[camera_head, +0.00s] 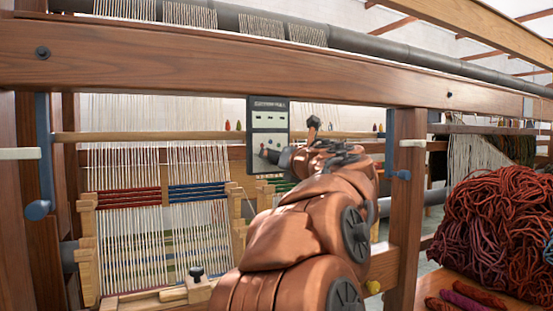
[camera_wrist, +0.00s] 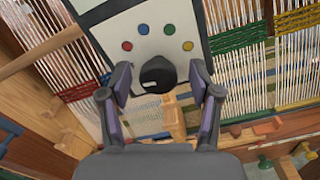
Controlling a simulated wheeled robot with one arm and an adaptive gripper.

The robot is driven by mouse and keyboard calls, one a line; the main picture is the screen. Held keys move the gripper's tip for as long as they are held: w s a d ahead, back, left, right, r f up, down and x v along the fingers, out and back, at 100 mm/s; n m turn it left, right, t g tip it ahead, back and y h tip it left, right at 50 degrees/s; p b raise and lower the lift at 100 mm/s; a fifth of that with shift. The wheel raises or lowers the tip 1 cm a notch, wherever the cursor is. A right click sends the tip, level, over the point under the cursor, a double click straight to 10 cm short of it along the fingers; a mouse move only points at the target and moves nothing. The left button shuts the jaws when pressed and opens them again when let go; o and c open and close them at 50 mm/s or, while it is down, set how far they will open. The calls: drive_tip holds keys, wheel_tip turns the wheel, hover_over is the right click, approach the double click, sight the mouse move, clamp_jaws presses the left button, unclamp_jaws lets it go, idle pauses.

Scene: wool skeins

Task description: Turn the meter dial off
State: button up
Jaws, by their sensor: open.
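The meter (camera_head: 269,119) is a pale panel in a dark frame, with a dark header and small windows, mounted behind the loom's front beam. In the wrist view its white face (camera_wrist: 125,22) fills the top middle, with red, blue, yellow and green dots in an arc. The dial (camera_wrist: 157,72) is a round black knob below the dots, with a small pale mark at its lower left. My gripper (camera_wrist: 161,86) is open, one finger on each side of the dial. Gaps show between fingers and knob. In the head view my gripper (camera_head: 284,157) is at the meter's lower part, and my arm hides the area below.
A thick wooden beam (camera_head: 200,68) crosses above my arm, and a wooden post (camera_head: 405,210) stands close to its right. Looms with strung warp threads (camera_head: 125,240) are at left. A large heap of red wool (camera_head: 500,225) lies at right.

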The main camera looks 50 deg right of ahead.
drive_tip(key=v, duration=1.1)
drive_tip(key=shift+a+r, duration=0.1)
